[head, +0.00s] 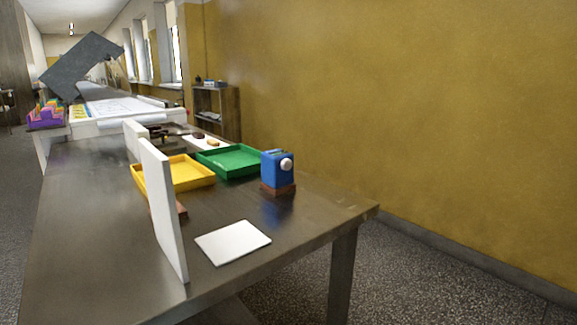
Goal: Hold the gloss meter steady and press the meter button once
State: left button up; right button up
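A small blue box (272,172) with a round white disc (286,164) on its side stands upright on a reddish-brown base near the right edge of the steel table. It may be the gloss meter, but I cannot tell for sure, nor whether the disc is its button. Neither of my grippers is in view.
A green tray (257,172) and a yellow tray (208,183) lie left of the blue box. A white upright panel (165,215) stands on the table (95,240). A white flat plate (232,242) lies in front. The table's right front is clear.

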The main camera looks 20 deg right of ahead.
aim_at(286, 164)
jog(key=i+l+u, duration=0.2)
jog(key=l, duration=0.5)
jog(key=i+l+u, duration=0.1)
jog(key=l+u, duration=0.15)
jog(key=l, duration=0.4)
jog(key=l+u, duration=0.2)
jog(key=l, duration=0.5)
